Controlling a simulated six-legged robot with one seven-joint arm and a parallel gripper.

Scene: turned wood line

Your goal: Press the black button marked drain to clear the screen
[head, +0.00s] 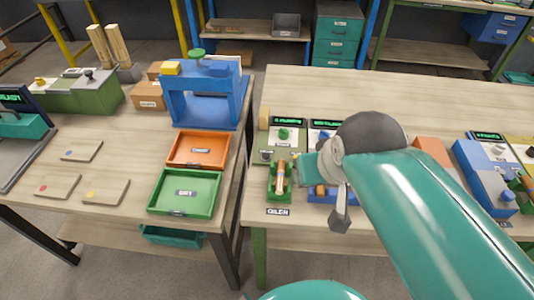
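Small machine stations stand in a row on the right-hand bench. The green station (268,144) has a lit screen (288,121), a green knob (284,135) and a small dark button (266,156) at its left. I cannot read the button's marking, so I cannot tell if it is the drain button. A second lit screen (326,124) stands to its right, partly hidden by my arm. My gripper (341,218) points down over the bench's front part, right of the green station and apart from its button. Only a narrow grey part of it shows, so its opening is unclear.
A wooden cylinder (281,178) lies in a green holder before the green station. Blue stations (482,170) stand at the right. The left bench holds an orange tray (170,150), a green tray (160,198) and a blue press (180,105). The right bench's back is clear.

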